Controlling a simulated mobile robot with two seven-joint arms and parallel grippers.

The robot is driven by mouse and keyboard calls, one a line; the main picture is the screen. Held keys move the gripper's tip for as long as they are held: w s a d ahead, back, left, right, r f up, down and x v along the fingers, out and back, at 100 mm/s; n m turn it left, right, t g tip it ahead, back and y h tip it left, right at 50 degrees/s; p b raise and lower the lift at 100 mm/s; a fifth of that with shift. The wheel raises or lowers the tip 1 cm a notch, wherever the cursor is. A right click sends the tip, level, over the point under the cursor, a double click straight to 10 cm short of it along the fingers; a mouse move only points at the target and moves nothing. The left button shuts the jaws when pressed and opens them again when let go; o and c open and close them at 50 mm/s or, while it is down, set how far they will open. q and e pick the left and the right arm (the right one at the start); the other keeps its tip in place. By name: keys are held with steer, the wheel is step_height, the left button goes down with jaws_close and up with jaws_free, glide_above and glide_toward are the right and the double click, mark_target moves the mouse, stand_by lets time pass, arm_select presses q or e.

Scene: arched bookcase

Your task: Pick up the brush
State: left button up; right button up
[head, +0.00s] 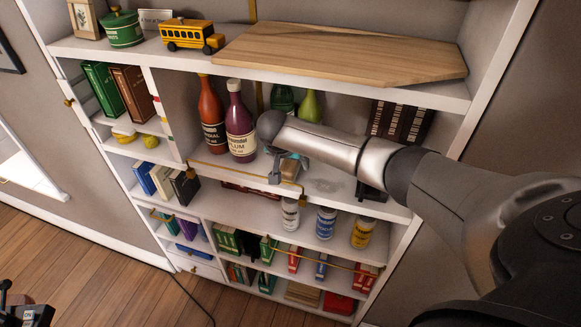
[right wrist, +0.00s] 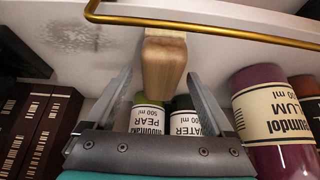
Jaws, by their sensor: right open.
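The brush shows as a pale wooden block-like end (right wrist: 165,62) in the right wrist view, on the white shelf. In the head view its wooden part (head: 297,178) is partly hidden behind my right gripper (head: 288,168). In the right wrist view my right gripper (right wrist: 160,78) is open, with one finger on each side of the wooden end. I see gaps between the fingers and the wood. Whether the fingertips reach past its end is unclear. My left gripper is not clearly in view.
A plum bottle (head: 241,125) and a red bottle (head: 211,115) stand left of the gripper. Pear (right wrist: 149,118) and water (right wrist: 185,120) bottles stand behind it. Dark books (head: 400,120) stand right. A brass rail (head: 245,178) runs along the shelf front. A wooden board (head: 340,55) lies above.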

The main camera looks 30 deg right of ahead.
mark_target(289, 163)
arm_select(q)
steer(key=shift+s, duration=0.1)
arm_select(e)
jaws_close()
stand_by(0.5)
steer(key=shift+s+a+r, duration=0.1)
steer(key=shift+a+r, duration=0.1)
steer(key=shift+r, duration=0.2)
steer(key=r, duration=0.6)
steer(key=shift+s+a+r+p, duration=0.2)
steer(key=shift+p, duration=0.15)
arm_select(q)
step_height(289, 163, down, 10)
steer(key=b, duration=1)
steer(key=shift+b, duration=0.35)
arm_select(e)
steer(key=s+a+r+n+t+y, duration=0.1)
steer(key=s+a+n+y, duration=0.1)
steer(key=s+a+n, duration=0.3)
steer(key=s+a+r+n+t+y, duration=0.1)
steer(key=s+a+n, duration=0.3)
steer(key=a, duration=0.7)
steer(key=s+y, duration=0.1)
steer(key=s, duration=0.1)
steer(key=shift+s+a+n+y, duration=0.2)
steer(key=shift+s+n+y, duration=0.1)
steer(key=shift+s+n, duration=0.1)
